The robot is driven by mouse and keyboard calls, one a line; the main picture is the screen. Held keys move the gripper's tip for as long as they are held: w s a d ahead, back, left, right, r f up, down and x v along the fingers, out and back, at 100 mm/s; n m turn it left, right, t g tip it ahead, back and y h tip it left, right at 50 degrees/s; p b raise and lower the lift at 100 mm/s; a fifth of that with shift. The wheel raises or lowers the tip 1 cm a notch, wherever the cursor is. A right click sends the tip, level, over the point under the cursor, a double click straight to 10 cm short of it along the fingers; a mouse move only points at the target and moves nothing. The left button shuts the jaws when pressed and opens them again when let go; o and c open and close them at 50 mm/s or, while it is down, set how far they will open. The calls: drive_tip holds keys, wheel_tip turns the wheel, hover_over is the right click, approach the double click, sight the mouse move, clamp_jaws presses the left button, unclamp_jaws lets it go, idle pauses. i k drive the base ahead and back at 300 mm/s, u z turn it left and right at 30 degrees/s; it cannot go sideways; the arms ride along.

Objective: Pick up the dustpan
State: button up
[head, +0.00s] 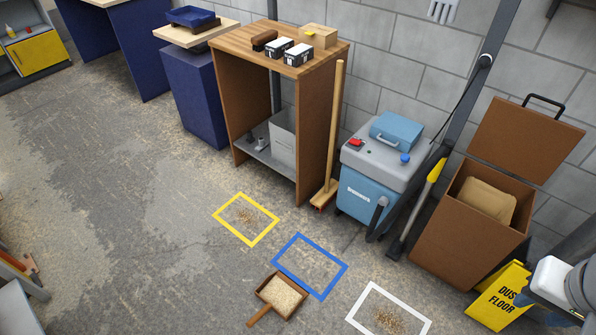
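The dustpan (260,316) is a brown, shallow, square pan with a short handle. It lies on the grey concrete floor at the lower middle of the head view, its handle toward the lower left. A heap of pale sawdust or shavings (281,295) fills much of it. The pan is just below the blue floor square and seems to touch or nearly touch its lower left edge. White and grey links of my arm show at the lower right edge. My gripper is not in view.
Yellow (229,231), blue (325,254) and white (414,320) taped squares mark the floor; the yellow and white ones hold debris. A blue-grey machine (368,190), a brown lidded bin (453,231) and a yellow floor sign (497,296) stand right. Floor left of the pan is open.

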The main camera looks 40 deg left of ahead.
sight(281, 296)
drive_tip(key=k, duration=1.4)
drive_tip(key=u, duration=0.75)
drive_tip(key=i, duration=1)
